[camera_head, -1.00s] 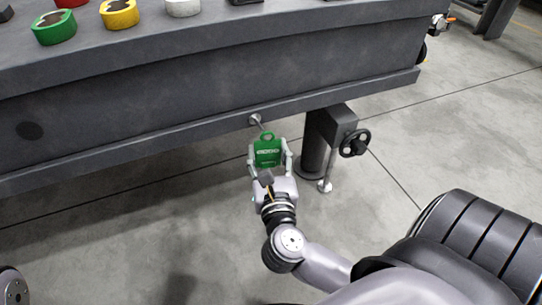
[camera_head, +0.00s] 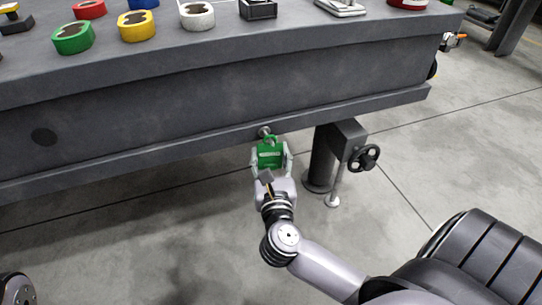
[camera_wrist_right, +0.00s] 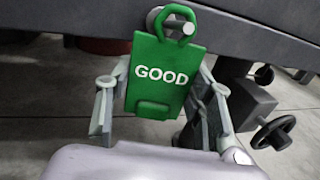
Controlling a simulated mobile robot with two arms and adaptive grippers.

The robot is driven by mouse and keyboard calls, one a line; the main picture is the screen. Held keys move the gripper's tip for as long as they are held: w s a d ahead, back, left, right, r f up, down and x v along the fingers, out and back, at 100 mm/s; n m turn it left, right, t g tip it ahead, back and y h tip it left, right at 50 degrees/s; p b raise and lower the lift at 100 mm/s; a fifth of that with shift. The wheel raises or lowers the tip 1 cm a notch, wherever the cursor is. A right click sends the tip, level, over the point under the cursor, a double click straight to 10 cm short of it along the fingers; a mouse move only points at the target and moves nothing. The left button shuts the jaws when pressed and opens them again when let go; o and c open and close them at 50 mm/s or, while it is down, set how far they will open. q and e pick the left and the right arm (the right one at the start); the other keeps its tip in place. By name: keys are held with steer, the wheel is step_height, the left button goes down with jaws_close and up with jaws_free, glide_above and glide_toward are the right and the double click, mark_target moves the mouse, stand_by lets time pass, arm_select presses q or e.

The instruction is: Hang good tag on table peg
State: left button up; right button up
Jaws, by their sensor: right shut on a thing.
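The green good tag (camera_head: 270,156) hangs upright in my right gripper (camera_head: 271,160), in front of the table's lower front edge. In the right wrist view the tag (camera_wrist_right: 160,78) faces me with "GOOD" in white, and a finger of my right gripper (camera_wrist_right: 162,98) grips each side edge. The grey table peg (camera_head: 264,131) sticks out from the table's lower rail. In the wrist view the tag's top loop overlaps the peg (camera_wrist_right: 187,29), and the peg's end seems to show within the loop. Whether the loop is fully around it is hard to tell. My left gripper is out of view.
The heavy grey table (camera_head: 200,125) has several coloured rings on top, including a green ring (camera_head: 73,38) and a yellow ring (camera_head: 138,26). A table leg with a black handwheel (camera_head: 365,158) stands just right of my right gripper. Open floor lies below.

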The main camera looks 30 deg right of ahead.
stand_by(0.4)
steer(key=o, duration=1.1)
steer(key=shift+o, duration=0.2)
steer(key=shift+s, duration=0.1)
steer(key=shift+s+a+f, duration=0.15)
steer(key=shift+s+a, duration=0.1)
steer(key=shift+s, duration=0.05)
steer(key=v, duration=1.1)
